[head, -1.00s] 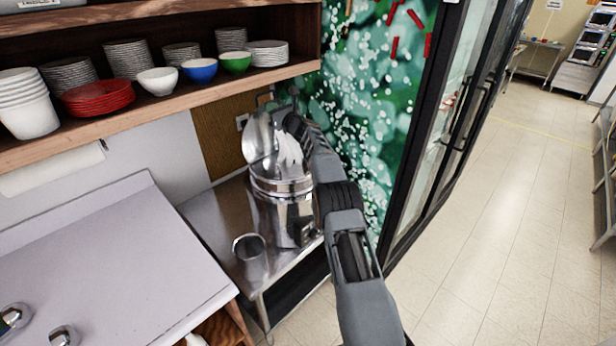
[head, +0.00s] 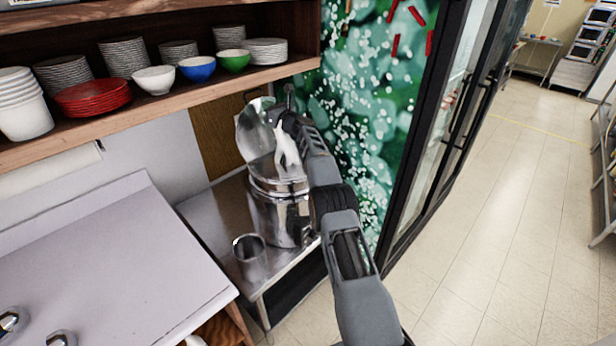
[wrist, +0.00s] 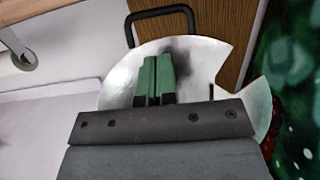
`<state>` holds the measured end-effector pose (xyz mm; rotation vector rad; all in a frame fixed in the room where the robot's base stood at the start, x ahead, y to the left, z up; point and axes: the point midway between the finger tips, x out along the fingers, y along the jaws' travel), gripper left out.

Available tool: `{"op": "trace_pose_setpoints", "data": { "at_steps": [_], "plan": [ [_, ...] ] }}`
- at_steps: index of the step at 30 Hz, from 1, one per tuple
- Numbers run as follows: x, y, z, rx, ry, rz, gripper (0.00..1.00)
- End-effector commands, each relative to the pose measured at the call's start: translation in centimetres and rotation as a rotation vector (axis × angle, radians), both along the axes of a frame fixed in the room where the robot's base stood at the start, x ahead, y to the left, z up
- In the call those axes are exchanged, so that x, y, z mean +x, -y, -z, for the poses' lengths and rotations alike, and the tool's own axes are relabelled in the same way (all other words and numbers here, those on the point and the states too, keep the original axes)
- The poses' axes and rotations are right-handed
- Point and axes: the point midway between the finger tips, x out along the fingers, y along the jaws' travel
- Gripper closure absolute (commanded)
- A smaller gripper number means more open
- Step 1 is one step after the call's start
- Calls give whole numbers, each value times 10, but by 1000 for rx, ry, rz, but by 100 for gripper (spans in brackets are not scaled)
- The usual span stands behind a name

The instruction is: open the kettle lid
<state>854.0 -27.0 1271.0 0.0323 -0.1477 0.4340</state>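The kettle (head: 285,222) is a tall shiny metal pot standing on a steel table at the wall. Its round metal lid (head: 251,128) is raised and tilted steeply up above the pot's rim. In the wrist view the lid (wrist: 205,72) is a bright disc behind my fingers, with a black bar handle (wrist: 131,32) beyond its upper edge. My gripper (wrist: 158,78) has its two green fingers nearly together, with nothing visible between them. The fingertips lie over the lid's face; whether they touch it is unclear. In the head view my arm hides part of the pot and lid.
A small metal cup (head: 250,258) stands on the steel table (head: 212,215) left of the kettle. A shelf (head: 200,97) with plates and bowls hangs above left. A pale counter (head: 110,260) is at left. A glass-door fridge (head: 440,130) stands at right.

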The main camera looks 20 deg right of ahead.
Motion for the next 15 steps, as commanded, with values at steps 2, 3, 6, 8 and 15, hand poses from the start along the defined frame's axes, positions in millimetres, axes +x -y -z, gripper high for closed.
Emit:
{"op": "trace_pose_setpoints", "data": {
  "at_steps": [2,3,6,8,15],
  "plan": [
    [0,0,0,0,0,0,100],
    [0,0,0,0,0,0,100],
    [-1,1,2,0,0,0,100],
    [-2,2,5,0,0,0,100],
    [-12,7,7,1,2,0,100]
  ]
}}
